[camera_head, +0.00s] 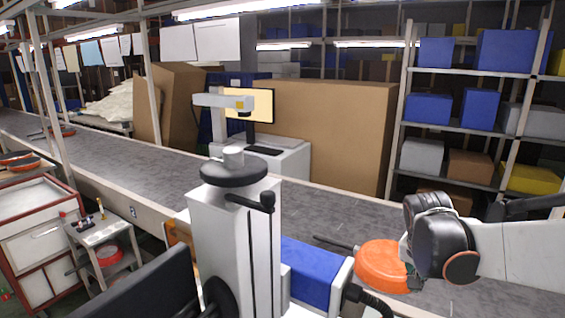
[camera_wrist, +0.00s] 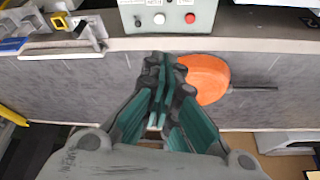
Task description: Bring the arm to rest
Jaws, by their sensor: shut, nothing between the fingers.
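My gripper (camera_wrist: 165,66) is shut with nothing between its dark green and grey fingers. In the wrist view its fingertips stand just left of an orange pan (camera_wrist: 206,79), close to the rim; whether they touch it I cannot tell. The pan lies on the grey conveyor (camera_wrist: 60,85), its dark handle pointing right in this view. In the head view the orange pan (camera_head: 381,263) is at the lower right beside my arm (camera_head: 510,262), handle pointing left. My arm reaches in from the right edge, and its wrist hides most of the gripper there.
A control box (camera_wrist: 168,17) with buttons sits at the conveyor's edge. Behind the belt (camera_head: 150,160) are a large cardboard box (camera_head: 330,130), a white machine with a screen (camera_head: 262,106) and shelves of bins. A red-and-white cabinet (camera_head: 35,240) and small cart (camera_head: 105,235) stand left.

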